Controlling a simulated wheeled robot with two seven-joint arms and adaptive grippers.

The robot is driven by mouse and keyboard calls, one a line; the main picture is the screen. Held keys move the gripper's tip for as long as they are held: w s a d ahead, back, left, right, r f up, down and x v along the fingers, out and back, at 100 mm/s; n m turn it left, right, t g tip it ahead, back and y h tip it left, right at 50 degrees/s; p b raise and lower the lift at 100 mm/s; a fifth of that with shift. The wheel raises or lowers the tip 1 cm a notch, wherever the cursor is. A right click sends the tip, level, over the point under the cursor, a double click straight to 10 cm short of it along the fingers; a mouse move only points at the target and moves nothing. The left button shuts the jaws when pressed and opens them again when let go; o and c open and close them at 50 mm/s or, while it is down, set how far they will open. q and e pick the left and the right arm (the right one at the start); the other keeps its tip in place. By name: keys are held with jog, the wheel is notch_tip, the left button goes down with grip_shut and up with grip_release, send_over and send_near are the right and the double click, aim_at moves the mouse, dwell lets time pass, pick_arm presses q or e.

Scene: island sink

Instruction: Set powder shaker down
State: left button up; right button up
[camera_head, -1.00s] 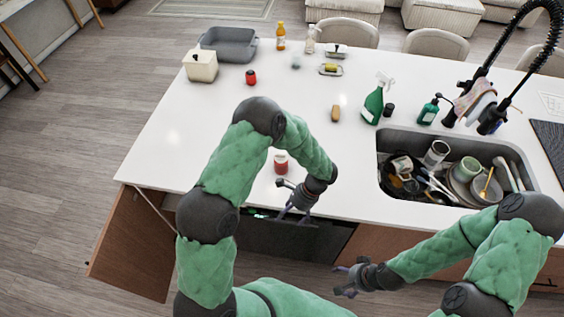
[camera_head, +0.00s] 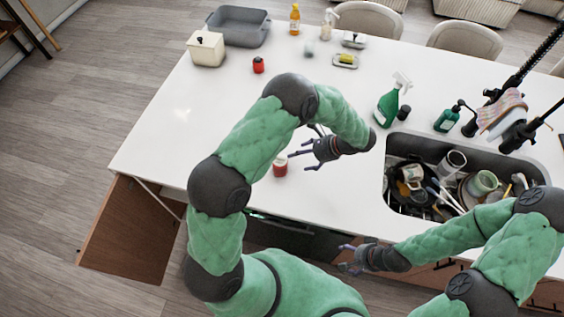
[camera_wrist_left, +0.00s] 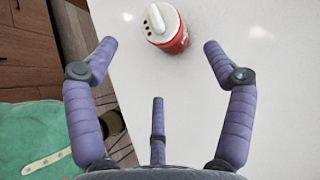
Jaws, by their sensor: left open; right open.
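The powder shaker (camera_head: 280,167), a small red can with a white lid, stands upright on the white countertop (camera_head: 185,125) near its front edge. In the left wrist view the shaker (camera_wrist_left: 174,38) shows just beyond and between my left fingertips, apart from them; its lid has dark holes and a raised white part. My left gripper (camera_head: 303,152) is open and empty, just right of the shaker above the counter. My right gripper (camera_head: 345,258) is open and empty, low in front of the cabinets.
The sink (camera_head: 395,205) at right is full of dishes. A green spray bottle (camera_head: 386,107) and soap bottle (camera_head: 447,120) stand behind it. A cabinet door (camera_head: 130,235) hangs open front left.

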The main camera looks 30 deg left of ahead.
aim_at(285, 160)
pick_arm(q)
jog(key=x, duration=0.4)
jog(key=p+x, duration=0.1)
jog(key=x, duration=0.4)
jog(key=shift+w+a, duration=0.15)
jog(key=shift+w, duration=0.1)
jog(key=c, duration=1.3)
